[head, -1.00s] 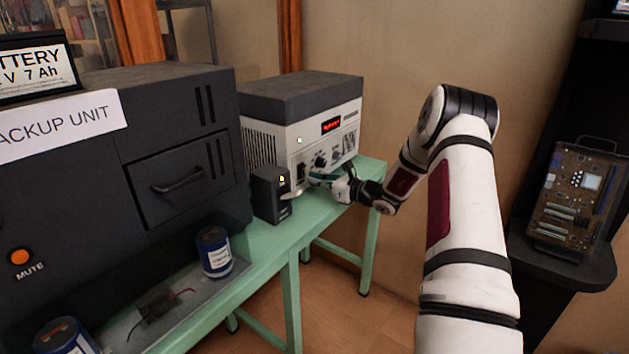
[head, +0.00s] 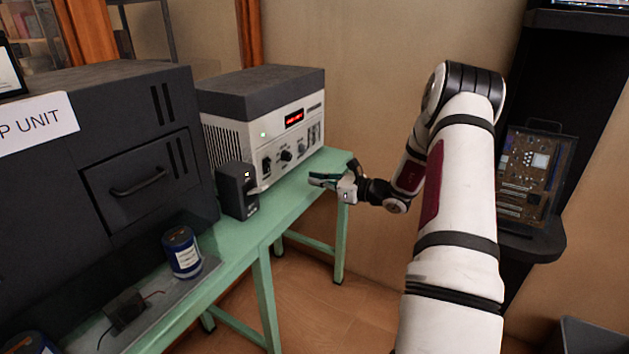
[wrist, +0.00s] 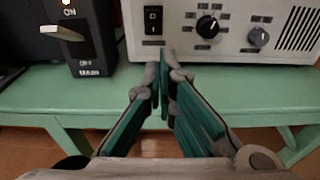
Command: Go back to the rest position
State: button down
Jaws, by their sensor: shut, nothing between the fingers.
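My gripper (head: 318,180) is shut and empty, with its green-lined fingers close together. In the head view it is in the air at the right end of the green table (head: 240,238), in front of and to the right of the grey instrument box. In the wrist view my gripper (wrist: 163,62) points at the table's front edge, with its fingertips just below the box's front panel. My white arm reaches in from the lower right.
The instrument box (head: 235,143) with a red display stands on the table. A small black switch box (head: 238,192), its lever by ON in the wrist view (wrist: 62,33), stands left of it. A blue can (head: 182,250) and dark backup unit (head: 100,190) are further left. A black stand (head: 545,245) is right.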

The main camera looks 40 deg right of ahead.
jog(key=s+a+r+n+g+y+p, duration=0.1)
jog(key=s+a+r+n+g+y, duration=0.2)
jog(key=a+r+n, duration=0.6)
jog(key=s+a+r+n+g+y+p, duration=0.1)
jog(key=s+a+r+n+g+p, duration=0.25)
jog(key=a, duration=0.95)
jog(key=s+a+r+n+g+h, duration=0.2)
jog(key=s+a+r+n+g, duration=0.45)
jog(key=s+a, duration=0.35)
jog(key=s+r+n+h+p, duration=0.1)
jog(key=s+r+n+h, duration=0.1)
jog(key=s+n, duration=0.2)
jog(key=s+r+n+t+h+p, duration=0.1)
jog(key=s+r+n+h+p, duration=0.1)
jog(key=s, duration=0.9)
jog(key=s+r+n+h+p, duration=0.1)
jog(key=s+r+n+h, duration=0.2)
jog(key=s+n, duration=0.4)
jog(key=shift+s+h, duration=0.4)
jog(key=shift+s, duration=0.1)
